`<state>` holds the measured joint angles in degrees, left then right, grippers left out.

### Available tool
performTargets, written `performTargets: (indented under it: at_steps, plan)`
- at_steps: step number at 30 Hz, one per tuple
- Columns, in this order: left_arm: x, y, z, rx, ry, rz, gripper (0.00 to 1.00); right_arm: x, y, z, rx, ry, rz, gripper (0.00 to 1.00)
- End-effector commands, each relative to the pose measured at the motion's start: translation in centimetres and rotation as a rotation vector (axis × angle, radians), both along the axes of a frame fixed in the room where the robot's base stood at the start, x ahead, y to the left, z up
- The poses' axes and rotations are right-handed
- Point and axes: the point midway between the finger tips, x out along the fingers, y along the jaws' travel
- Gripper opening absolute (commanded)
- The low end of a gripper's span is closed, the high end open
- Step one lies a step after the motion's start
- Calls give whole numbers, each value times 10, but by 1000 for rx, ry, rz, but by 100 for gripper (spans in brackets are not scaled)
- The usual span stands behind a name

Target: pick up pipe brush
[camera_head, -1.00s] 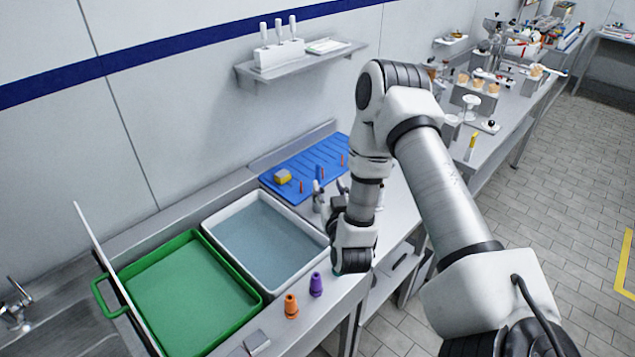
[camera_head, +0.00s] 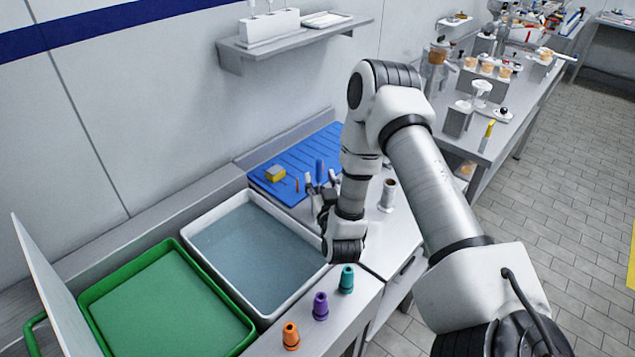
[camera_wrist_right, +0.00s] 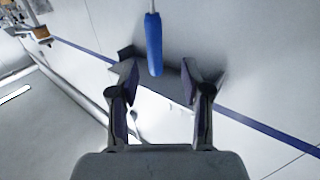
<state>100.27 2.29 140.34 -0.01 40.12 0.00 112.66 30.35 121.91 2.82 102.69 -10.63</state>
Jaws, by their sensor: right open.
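My right gripper (camera_head: 321,186) is open over the counter, by the front right edge of the blue mat. In the right wrist view its two fingers (camera_wrist_right: 158,82) are spread apart. A blue cylindrical handle on a thin rod (camera_wrist_right: 154,42), which looks like the pipe brush, shows between and beyond the fingertips, with its near end at the gap. No finger visibly touches it. In the head view a small upright blue piece (camera_head: 319,169) shows by the fingertips. Its bristles cannot be made out. My left gripper is not in view.
The blue mat (camera_head: 318,146) holds a yellow sponge (camera_head: 275,174) and small orange pegs. A metal cup (camera_head: 388,195) stands right of my gripper.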

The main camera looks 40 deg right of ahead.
Motion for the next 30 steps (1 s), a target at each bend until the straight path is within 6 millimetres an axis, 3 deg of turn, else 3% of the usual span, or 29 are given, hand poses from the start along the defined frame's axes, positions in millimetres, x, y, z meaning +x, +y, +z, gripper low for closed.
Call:
performTargets:
  at_steps: [7,11,17,21,30]
  plan:
    - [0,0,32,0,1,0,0,32,-25,8,-2,0,0,48]
    - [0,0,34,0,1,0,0,46,-33,3,0,0,1,48]
    - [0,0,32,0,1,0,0,48,-33,0,1,0,1,48]
    - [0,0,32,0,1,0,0,48,-33,0,1,0,1,2]
    - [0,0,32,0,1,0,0,48,-33,0,1,0,1,0]
